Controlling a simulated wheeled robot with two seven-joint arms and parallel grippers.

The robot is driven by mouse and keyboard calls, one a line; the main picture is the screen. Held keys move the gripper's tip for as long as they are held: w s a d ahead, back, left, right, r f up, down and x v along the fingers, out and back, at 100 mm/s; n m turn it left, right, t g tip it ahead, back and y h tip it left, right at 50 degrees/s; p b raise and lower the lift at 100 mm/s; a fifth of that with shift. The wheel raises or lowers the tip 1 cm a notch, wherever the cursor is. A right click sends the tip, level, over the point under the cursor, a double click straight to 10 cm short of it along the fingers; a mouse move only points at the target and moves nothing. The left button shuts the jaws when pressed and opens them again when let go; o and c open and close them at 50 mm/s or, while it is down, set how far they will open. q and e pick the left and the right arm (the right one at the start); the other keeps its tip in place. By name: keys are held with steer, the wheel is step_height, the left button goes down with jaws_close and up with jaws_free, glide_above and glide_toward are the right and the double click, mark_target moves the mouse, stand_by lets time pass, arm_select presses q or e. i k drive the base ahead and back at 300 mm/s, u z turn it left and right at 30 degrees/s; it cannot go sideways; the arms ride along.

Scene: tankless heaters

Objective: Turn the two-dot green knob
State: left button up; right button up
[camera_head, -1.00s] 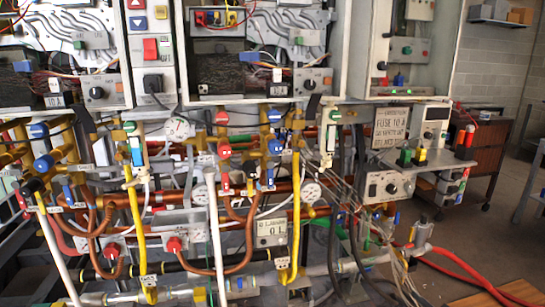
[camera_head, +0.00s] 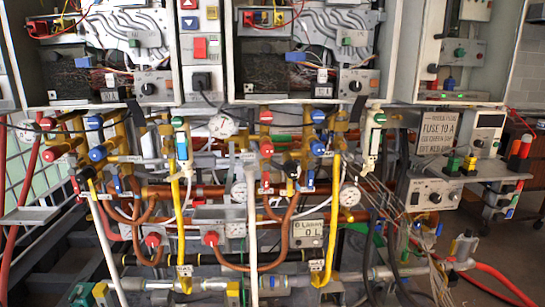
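A green knob (camera_head: 178,122) tops a white and blue valve left of centre, below the left heater cabinet. Another green knob (camera_head: 379,118) tops a white valve on the right, below the gap between the middle and right cabinets. The dot marks are too small to make out, so I cannot tell which is the two-dot one. Neither of my grippers is in view.
Dense copper and yellow pipes, gauges (camera_head: 349,194) and red knobs (camera_head: 210,238) fill the space below the cabinets. Loose wires hang at right near a grey control box (camera_head: 433,193). A small shelf (camera_head: 492,169) holds several coloured items. Grey floor is open at far right.

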mark_target(380, 118)
steer(key=u, duration=0.4)
steer(key=k, duration=0.95)
steer(key=z, duration=0.75)
steer(key=i, duration=0.6)
